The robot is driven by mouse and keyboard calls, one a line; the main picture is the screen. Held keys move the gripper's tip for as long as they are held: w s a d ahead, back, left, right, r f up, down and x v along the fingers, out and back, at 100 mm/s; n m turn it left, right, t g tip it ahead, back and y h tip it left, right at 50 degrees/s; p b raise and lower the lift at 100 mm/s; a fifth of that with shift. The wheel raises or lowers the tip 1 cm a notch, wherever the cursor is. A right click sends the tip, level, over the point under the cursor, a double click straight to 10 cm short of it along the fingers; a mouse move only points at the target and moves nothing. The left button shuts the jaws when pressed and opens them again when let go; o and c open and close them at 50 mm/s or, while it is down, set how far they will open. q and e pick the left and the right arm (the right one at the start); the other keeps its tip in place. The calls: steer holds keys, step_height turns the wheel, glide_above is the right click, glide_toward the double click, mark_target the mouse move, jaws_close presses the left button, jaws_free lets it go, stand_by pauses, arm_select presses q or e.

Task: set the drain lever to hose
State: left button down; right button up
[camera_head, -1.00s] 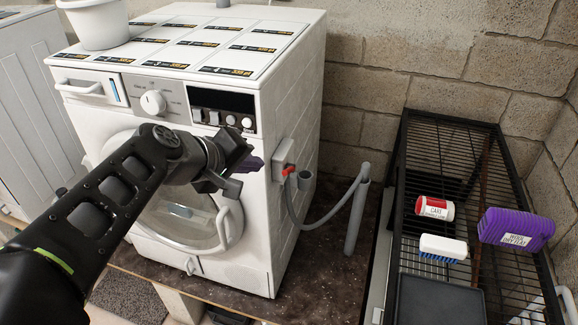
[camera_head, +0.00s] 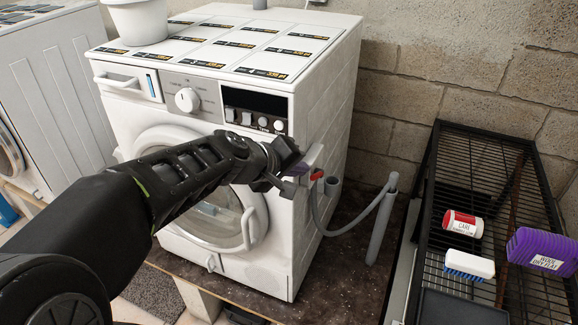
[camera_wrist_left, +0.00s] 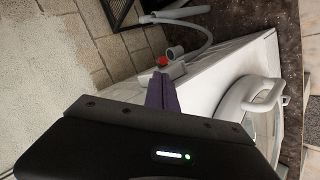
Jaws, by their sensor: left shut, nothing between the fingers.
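The red drain lever (camera_head: 317,174) sits on a small grey box on the right side of the white washing machine (camera_head: 290,220). A grey hose (camera_head: 325,228) and a short grey pipe stub (camera_head: 333,187) are beside it. In the left wrist view the red lever (camera_wrist_left: 163,61) shows just beyond the purple fingertips. My left gripper (camera_head: 304,163) is shut and empty, close to the lever at the machine's front right edge. I cannot tell whether it touches the lever. My gripper hides part of the box. My right gripper is not in view.
A grey standpipe (camera_head: 382,220) rises right of the machine. A black wire rack (camera_head: 437,200) at the right holds a red and white can (camera_head: 462,224), a brush (camera_head: 469,264) and a purple container (camera_head: 541,250). A white bucket (camera_head: 138,22) stands on the machine.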

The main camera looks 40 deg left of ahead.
arm_select(q)
steer(key=shift+x, duration=1.25)
